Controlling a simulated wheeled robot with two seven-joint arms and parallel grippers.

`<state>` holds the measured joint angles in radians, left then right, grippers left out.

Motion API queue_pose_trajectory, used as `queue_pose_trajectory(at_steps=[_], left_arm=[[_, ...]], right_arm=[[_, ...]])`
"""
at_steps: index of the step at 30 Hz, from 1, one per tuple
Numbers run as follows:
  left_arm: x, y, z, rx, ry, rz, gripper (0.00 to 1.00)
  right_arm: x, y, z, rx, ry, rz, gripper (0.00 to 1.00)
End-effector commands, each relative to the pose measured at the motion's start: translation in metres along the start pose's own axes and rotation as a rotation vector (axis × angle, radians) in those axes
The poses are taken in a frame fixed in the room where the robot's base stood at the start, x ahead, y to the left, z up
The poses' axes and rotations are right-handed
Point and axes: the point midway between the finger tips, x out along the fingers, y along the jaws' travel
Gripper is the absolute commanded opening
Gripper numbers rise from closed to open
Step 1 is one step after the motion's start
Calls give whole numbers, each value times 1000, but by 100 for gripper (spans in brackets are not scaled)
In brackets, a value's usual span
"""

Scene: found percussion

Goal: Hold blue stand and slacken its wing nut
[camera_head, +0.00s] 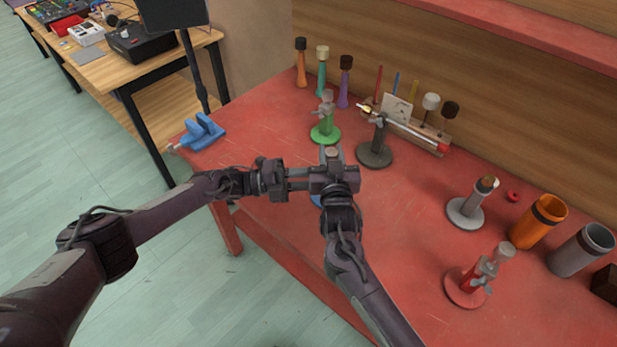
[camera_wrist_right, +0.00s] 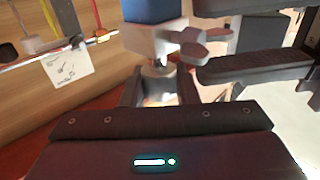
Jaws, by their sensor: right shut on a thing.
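The blue stand is mostly hidden behind my grippers in the head view; a sliver of its blue base (camera_head: 316,200) shows below them. My left gripper (camera_head: 304,179) comes in from the left. In the wrist view its two dark fingers (camera_wrist_right: 235,40) are apart, close beside the wing nut; contact is unclear.
A green stand (camera_head: 325,132) and a dark stand (camera_head: 375,152) with a rod stand behind. A grey stand (camera_head: 465,210), a red stand (camera_head: 466,288) and an orange cup (camera_head: 538,222) are at the right. A blue clamp (camera_head: 203,132) sits at the left edge of the red table (camera_head: 410,250).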

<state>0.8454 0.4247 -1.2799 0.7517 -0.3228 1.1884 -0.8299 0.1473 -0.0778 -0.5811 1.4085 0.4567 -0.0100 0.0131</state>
Motion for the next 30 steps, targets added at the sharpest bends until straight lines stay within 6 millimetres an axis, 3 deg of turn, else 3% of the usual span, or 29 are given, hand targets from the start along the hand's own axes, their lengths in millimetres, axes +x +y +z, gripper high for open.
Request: queue_pose_trajectory(at_steps=[4, 8, 15, 21, 30], left_arm=[[-5, 0, 0, 0, -1, 1, 28], [-23, 0, 1, 0, -3, 2, 28], [-74, 1, 1, 0, -4, 3, 28], [-107, 1, 1, 0, -2, 2, 28], [-120, 0, 0, 0, 0, 0, 28]], right_arm=[[0, 0, 0, 0, 0, 1, 0], [0, 1, 0, 0, 0, 1, 0], [0, 1, 0, 0, 0, 2, 0], [0, 1, 0, 0, 0, 1, 0], [0, 1, 0, -1, 0, 2, 0]])
